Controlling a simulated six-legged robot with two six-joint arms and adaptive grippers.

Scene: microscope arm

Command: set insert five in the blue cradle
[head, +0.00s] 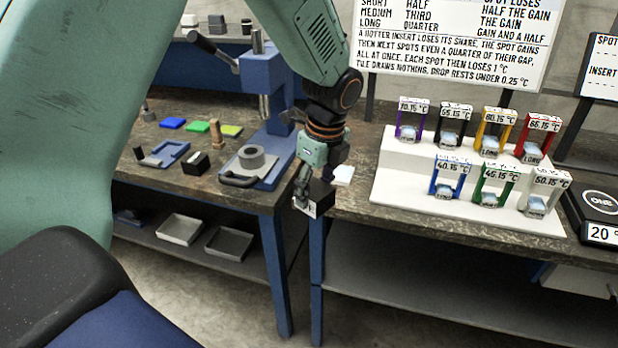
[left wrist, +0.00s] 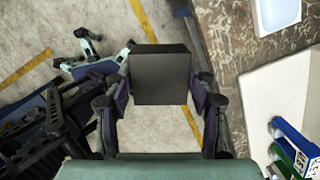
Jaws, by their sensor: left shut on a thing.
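My left gripper (head: 309,188) is shut on a black block (head: 323,197) with a white label. The number on its label is too small to read. It is held in the air by the right-hand bench's front left corner. In the left wrist view the black block (left wrist: 163,75) sits between the two fingers. The blue cradle (head: 434,183), an upright frame tagged 40.15 °C, stands at the left of the white stand's lower step, to the right of my gripper and apart from it. A small pale piece shows at its foot. My right gripper is not in view.
The white stand (head: 388,196) also carries green and white frames on the lower step, and purple, black, yellow and red ones above. A dark scale (head: 597,203) stands at right. A blue press (head: 266,75) stands on the left bench. A gap separates the benches.

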